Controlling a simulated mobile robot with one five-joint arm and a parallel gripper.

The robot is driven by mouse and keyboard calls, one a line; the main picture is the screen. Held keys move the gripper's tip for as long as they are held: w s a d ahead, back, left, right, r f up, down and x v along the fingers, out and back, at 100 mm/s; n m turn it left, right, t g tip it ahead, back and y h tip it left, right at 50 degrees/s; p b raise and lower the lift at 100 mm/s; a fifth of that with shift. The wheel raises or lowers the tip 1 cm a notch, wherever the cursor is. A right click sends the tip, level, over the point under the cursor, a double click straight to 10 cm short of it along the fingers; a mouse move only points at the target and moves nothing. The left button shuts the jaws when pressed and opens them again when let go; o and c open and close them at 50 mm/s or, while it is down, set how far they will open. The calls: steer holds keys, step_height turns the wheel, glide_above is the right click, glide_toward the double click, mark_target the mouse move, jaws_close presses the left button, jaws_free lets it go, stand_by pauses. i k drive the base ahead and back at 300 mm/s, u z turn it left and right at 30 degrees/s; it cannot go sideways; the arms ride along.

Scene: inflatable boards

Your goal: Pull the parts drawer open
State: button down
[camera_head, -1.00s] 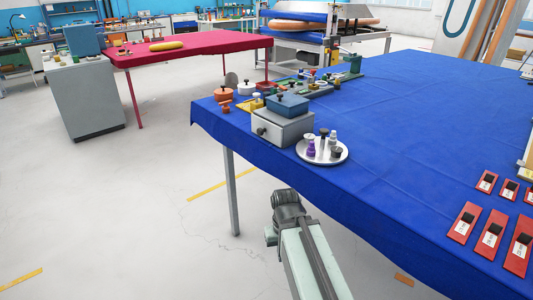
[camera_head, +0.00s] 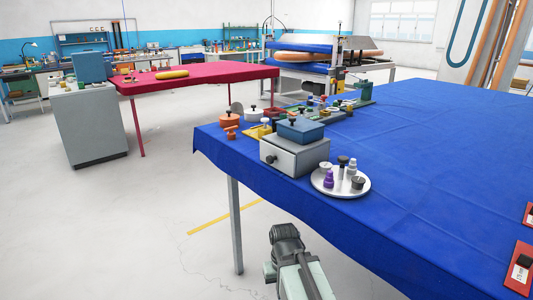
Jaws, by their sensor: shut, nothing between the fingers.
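The parts drawer is in a grey box (camera_head: 300,155) near the left front corner of the blue-covered table. Its front faces left and carries a dark round knob (camera_head: 271,159). The drawer looks closed. A blue lidded box with a dark knob (camera_head: 300,130) sits on top of it. My arm shows at the bottom middle, below the table edge and apart from the drawer. Its dark joint shows, but I cannot make out any gripper fingers.
A round silver tray (camera_head: 346,192) with several small knobbed pieces stands right of the drawer box. An orange piece (camera_head: 230,122) and other small parts lie behind it. A table leg (camera_head: 235,225) stands below the corner. Floor at left is clear.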

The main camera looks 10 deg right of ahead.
mark_target(283, 160)
steer(key=i, duration=1.2)
steer(key=u, duration=0.6)
steer(key=k, duration=1.7)
steer(key=u, duration=1.5)
steer(key=i, duration=1)
steer(key=z, duration=0.05)
